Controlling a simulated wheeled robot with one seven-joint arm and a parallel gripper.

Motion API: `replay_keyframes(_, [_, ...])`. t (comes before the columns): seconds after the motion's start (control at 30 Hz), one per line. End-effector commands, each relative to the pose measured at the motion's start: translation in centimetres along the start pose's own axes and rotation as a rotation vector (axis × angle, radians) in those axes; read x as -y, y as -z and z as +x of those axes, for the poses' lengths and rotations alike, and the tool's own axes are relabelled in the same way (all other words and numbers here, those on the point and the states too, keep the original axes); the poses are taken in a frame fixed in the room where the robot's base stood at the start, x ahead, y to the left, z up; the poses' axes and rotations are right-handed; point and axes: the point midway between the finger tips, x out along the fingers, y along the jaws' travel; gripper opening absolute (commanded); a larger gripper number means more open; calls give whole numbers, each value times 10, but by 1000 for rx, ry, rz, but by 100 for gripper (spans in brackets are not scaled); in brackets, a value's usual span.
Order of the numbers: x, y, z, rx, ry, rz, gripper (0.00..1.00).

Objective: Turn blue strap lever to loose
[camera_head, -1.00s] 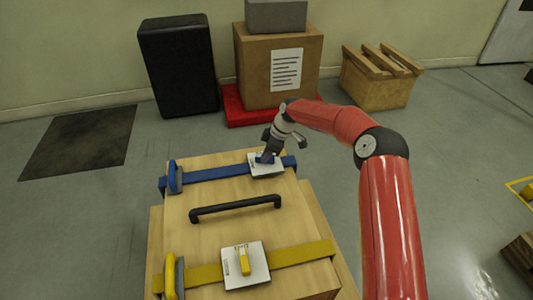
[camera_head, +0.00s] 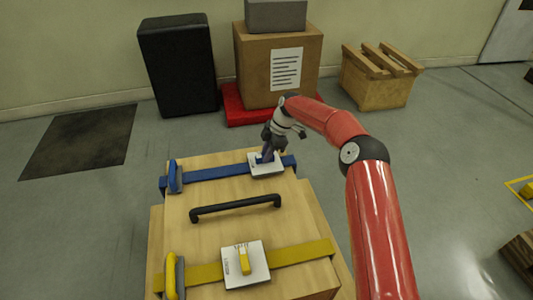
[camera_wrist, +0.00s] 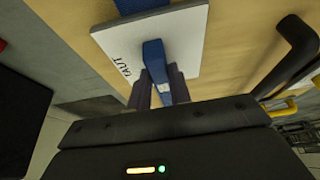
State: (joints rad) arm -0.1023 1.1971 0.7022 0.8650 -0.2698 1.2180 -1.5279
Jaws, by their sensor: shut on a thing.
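A blue strap (camera_head: 215,173) runs across the far part of a wooden crate (camera_head: 180,218). A white plate (camera_head: 277,172) sits on the strap near its right end and carries the blue lever. In the wrist view the blue lever (camera_wrist: 153,52) stands over the white plate (camera_wrist: 188,38), which has dark lettering by its left edge. My gripper (camera_head: 267,155) reaches down to the plate from above. In the wrist view its two fingers (camera_wrist: 163,88) are shut on the blue lever, one on each side. The lever's gripped end is partly hidden between the fingers.
A black handle (camera_head: 236,207) stands on the crate's middle. A yellow strap (camera_head: 205,273) with a yellow lever (camera_head: 243,260) on another white plate (camera_head: 261,265) crosses the near part.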

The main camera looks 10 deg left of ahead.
Motion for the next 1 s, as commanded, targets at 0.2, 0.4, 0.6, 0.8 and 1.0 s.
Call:
replay_keyframes(0.2, [0, -1, 0, 3, 0, -1, 25])
replay_keyframes(0.4, [0, -1, 0, 1, -1, 0, 42])
replay_keyframes(0.6, [0, 0, -1, 1, -1, 0, 42])
replay_keyframes(0.8, [-1, -1, -23, 2, -5, 1, 42])
replay_keyframes(1.0, [-1, -1, -57, 2, -4, 0, 42])
